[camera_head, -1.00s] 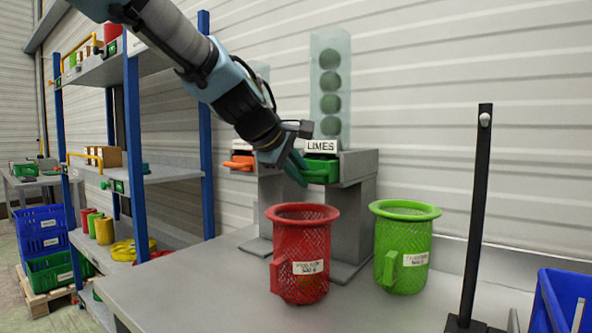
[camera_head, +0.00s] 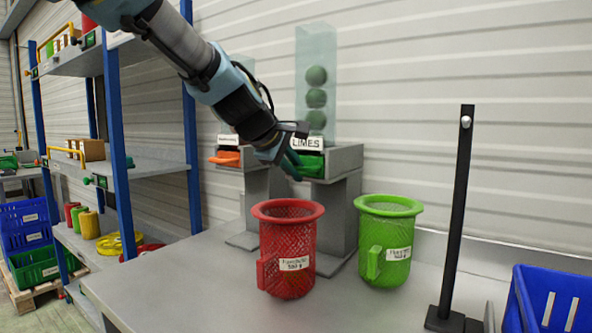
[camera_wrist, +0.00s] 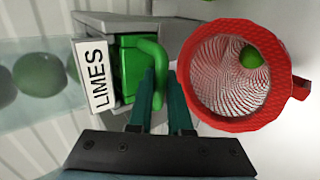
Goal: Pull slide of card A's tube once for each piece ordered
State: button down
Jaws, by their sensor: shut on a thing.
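The clear tube (camera_head: 316,50) behind the LIMES label (camera_head: 307,143) holds three visible green limes. Its green slide (camera_head: 311,166) sits under the label; the slide's looped handle (camera_wrist: 157,55) shows in the wrist view. My gripper (camera_head: 291,168) is shut on this handle; its dark green fingers (camera_wrist: 161,92) reach it in the wrist view. A red mesh basket (camera_head: 287,252) stands in front of the dispenser. In the wrist view its open mouth (camera_wrist: 226,112) faces the camera and one green lime (camera_wrist: 250,57) lies inside. No card A is readable.
A second dispenser with an orange slide (camera_head: 226,158) stands left, partly behind my arm. A green mesh basket (camera_head: 389,245) stands right of the red one. A black post (camera_head: 456,220) and a blue crate (camera_head: 550,300) are at the right. The front-left table top (camera_head: 190,290) is clear.

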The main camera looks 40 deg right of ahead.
jog(key=shift+w+a+r, duration=0.1)
jog(key=shift+w+r, duration=0.05)
jog(key=shift+r, duration=0.1)
jog(key=s+a+b, duration=0.2)
jog(key=a+b, duration=0.4)
jog(key=a, duration=0.4)
jog(key=shift+s, duration=0.3)
dwell(0.4)
dwell(0.5)
